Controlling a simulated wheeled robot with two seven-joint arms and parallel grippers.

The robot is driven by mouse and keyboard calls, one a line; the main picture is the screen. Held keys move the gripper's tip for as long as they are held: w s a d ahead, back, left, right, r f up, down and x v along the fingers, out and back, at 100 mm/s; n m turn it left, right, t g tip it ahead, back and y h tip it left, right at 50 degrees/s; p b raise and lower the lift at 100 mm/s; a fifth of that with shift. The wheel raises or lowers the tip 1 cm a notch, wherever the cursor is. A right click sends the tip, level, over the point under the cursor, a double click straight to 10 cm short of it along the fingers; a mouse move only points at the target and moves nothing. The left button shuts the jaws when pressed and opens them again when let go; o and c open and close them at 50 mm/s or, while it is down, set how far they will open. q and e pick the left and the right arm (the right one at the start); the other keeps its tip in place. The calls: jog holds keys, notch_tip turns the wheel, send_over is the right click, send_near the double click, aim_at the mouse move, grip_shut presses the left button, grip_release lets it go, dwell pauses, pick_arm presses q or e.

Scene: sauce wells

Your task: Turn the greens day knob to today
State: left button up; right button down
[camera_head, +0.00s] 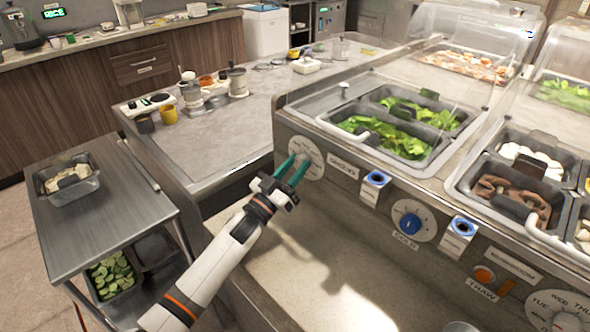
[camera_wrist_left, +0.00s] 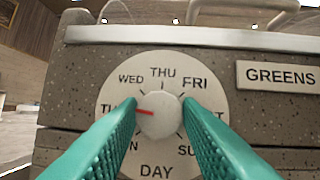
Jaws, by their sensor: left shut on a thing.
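The greens day dial (camera_wrist_left: 162,75) is a round white plate with day names around its rim and "DAY" at the bottom. Its round pale knob (camera_wrist_left: 162,118) has a red mark pointing left, toward a label partly hidden by a finger that looks like TUE. The dial also shows in the head view (camera_head: 311,151), beside the GREENS label (camera_head: 343,166). My left gripper (camera_head: 295,171) is at this dial. In the wrist view its teal fingers (camera_wrist_left: 163,112) are shut on the knob, one on each side. My right gripper is out of view.
Trays of greens (camera_head: 388,132) sit above the panel. To the right are a blue cold knob (camera_head: 411,223), blue-topped switches (camera_head: 376,178), an orange thaw button (camera_head: 485,276) and another day dial (camera_head: 563,310). A metal cart (camera_head: 115,195) stands left. A bare ledge (camera_head: 345,265) runs below.

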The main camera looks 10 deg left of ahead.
pick_arm(q)
jog(key=m+g+h+b, duration=0.1)
jog(key=m, duration=0.2)
jog(key=m+g+h+b, duration=0.1)
jog(key=m+h, duration=0.1)
jog(key=m, duration=0.1)
jog(key=shift+w+a+f, duration=0.1)
jog(key=shift+a+f, duration=0.05)
jog(key=shift+m+g+h+b, duration=0.25)
jog(key=shift+m+g+h, duration=0.15)
jog(key=shift+m, duration=0.75)
jog(key=shift+m+g+h+b, duration=0.25)
jog(key=shift+m+g, duration=0.25)
jog(key=shift+m, duration=0.95)
jog(key=o, duration=1)
jog(key=shift+c, duration=0.2)
